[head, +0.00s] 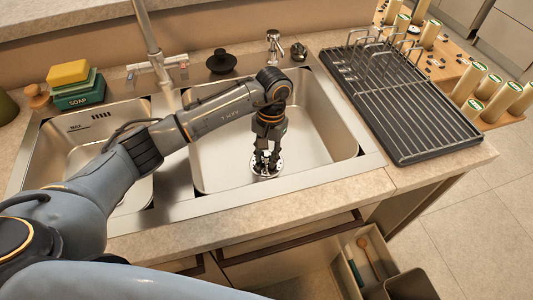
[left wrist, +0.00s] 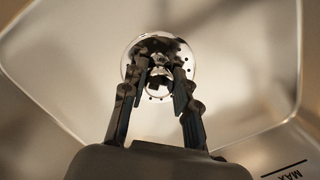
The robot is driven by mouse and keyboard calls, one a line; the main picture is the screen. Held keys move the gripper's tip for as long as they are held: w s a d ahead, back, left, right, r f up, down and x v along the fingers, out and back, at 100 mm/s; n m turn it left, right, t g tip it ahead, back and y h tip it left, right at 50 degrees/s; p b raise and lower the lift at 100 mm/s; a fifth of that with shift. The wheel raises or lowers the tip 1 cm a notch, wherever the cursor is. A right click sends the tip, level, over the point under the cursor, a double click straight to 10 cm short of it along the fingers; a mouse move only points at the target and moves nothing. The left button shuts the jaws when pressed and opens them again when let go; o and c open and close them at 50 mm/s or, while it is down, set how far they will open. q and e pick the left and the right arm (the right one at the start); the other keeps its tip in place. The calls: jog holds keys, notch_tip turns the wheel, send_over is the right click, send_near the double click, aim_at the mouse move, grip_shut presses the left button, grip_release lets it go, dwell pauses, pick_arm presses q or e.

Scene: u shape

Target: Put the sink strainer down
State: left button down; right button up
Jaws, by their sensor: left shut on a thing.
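The sink strainer (head: 266,166) is a round, shiny metal disc with small holes, low in the right basin (head: 325,140) of the double sink. My left gripper (head: 264,158) points down over it and is shut on its middle. In the left wrist view the strainer (left wrist: 160,68) shows between the two fingertips of my left gripper (left wrist: 159,78), with its holed rim around them. Whether the strainer touches the basin floor, and any drain below it, I cannot tell. My right gripper is not in view.
A black plunger-like stopper (head: 221,62) and a faucet (head: 153,50) stand behind the basins. Soap and a yellow sponge (head: 68,73) are at the left. A dark dish rack (head: 400,100) fills the right counter. An open drawer (head: 365,262) is below.

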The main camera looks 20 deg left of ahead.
pick_arm(q)
jog(key=shift+f, duration=0.1)
jog(key=c, duration=1.5)
grip_release()
jog(key=o, duration=0.5)
jog(key=shift+r, duration=0.25)
jog(key=shift+w+r, duration=0.1)
jog(key=shift+r, duration=0.25)
jog(key=r, duration=0.3)
jog(key=w+r+b, duration=0.1)
jog(key=r, duration=0.3)
jog(key=r+b, duration=0.1)
jog(key=r, duration=0.3)
jog(key=shift+w+d, duration=0.2)
